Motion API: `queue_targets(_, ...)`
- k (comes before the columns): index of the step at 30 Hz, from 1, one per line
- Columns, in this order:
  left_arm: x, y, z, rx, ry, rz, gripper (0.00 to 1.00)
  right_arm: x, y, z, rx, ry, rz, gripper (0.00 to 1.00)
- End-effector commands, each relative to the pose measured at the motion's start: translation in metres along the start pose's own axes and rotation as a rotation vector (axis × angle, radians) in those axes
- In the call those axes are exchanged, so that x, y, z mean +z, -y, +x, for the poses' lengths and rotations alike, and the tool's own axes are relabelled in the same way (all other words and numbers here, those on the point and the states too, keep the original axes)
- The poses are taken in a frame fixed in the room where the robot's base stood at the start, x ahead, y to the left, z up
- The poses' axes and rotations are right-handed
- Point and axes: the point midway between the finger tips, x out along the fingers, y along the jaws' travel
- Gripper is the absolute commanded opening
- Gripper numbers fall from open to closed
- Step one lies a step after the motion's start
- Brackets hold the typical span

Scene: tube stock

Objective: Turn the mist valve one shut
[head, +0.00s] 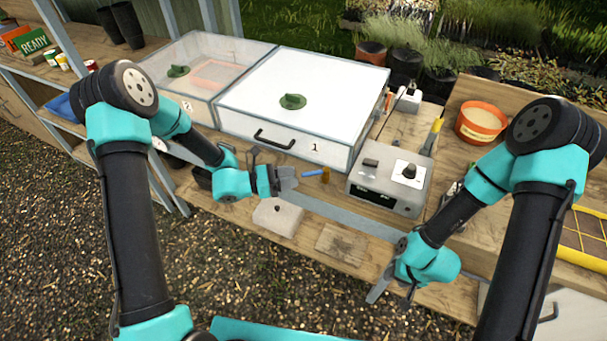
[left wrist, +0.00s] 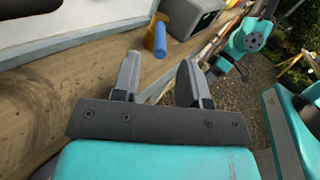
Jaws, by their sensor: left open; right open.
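A small valve-like fitting with a blue lever (head: 314,173) and a brass-coloured body (head: 326,174) is at the bench front, below the box marked 1 (head: 340,150). No label on it is readable. The lever points left, towards my left gripper (head: 289,178), which is open and empty just left of it, apart from it. In the left wrist view the blue lever (left wrist: 160,40) and brass body (left wrist: 153,30) show beyond the open fingers (left wrist: 160,85). My right gripper (head: 384,288) is open and empty, low at the bench's front edge.
A grey control box (head: 390,185) with a dark knob stands right of the fitting. A clear-lidded box marked 2 (head: 205,108) is at the left. An orange pot (head: 480,122) stands at the right.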

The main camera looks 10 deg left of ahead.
Motion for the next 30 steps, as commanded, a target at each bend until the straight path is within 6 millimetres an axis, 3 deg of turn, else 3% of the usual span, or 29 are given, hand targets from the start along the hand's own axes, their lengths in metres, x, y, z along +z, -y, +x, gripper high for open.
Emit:
queue_targets(15, 0.000, 0.000, -0.096, 0.002, 0.000, 0.000, 0.40, 0.000, 0.000, 0.000, 0.000, 0.000, 0.000, 0.43)
queue_targets(21, 0.000, 0.000, -0.109, 0.000, 0.000, 0.000, 0.40, 0.000, 0.000, 0.000, 0.000, 0.000, 0.000, 0.43)
queue_targets(30, 0.000, 0.000, -0.110, -0.001, 0.000, 0.000, 0.37, 0.000, 0.000, 0.000, 0.000, 0.000, 0.000, 0.43)
